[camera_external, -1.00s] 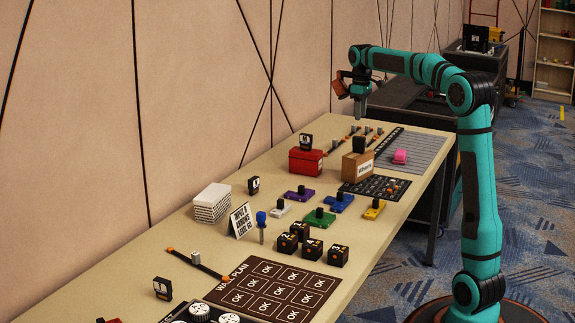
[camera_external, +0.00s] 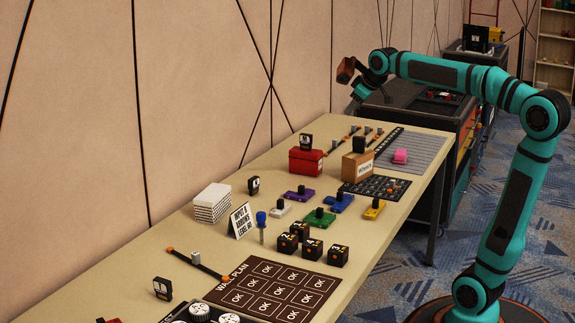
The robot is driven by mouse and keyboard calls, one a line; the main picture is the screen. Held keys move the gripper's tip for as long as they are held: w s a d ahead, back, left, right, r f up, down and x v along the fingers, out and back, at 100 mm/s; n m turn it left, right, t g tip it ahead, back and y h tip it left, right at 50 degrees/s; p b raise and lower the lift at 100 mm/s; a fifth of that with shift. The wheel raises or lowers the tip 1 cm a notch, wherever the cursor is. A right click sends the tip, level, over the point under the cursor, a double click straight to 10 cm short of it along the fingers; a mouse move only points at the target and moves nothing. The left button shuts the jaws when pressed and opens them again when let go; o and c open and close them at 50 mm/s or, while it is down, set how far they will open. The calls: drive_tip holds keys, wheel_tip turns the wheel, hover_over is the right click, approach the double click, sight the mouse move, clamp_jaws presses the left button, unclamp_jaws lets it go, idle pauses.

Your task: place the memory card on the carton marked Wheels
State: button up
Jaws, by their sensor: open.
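The brown carton (camera_external: 357,167) stands on the far half of the table, with small white lettering on its front too blurred to read surely. A small upright black piece (camera_external: 359,145) rests on top of it; it may be the memory card, but its face is too small to tell. A similar black piece with a white label (camera_external: 306,141) stands on the red box (camera_external: 305,162) to the left. My gripper (camera_external: 352,107) is open beyond the carton, near the table's far end, apart from it and with nothing visible in it. Its fingertips are hard to make out.
Other labelled black pieces stand on the table, one near the white stack (camera_external: 212,203) and one at the front left. Coloured blocks, numbered black cubes (camera_external: 312,249) and a dark Wall Plan mat (camera_external: 274,289) fill the near half. A grey pad (camera_external: 412,152) lies right of the carton.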

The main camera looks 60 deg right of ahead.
drive_tip(key=s+a+r+t+y, duration=0.2)
drive_tip(key=s+a+t, duration=0.8)
drive_tip(key=s+a, duration=0.9)
drive_tip(key=shift+s+a+r+t+y, duration=0.25)
drive_tip(key=shift+s+t+y, duration=0.05)
drive_tip(key=shift+s, duration=0.6)
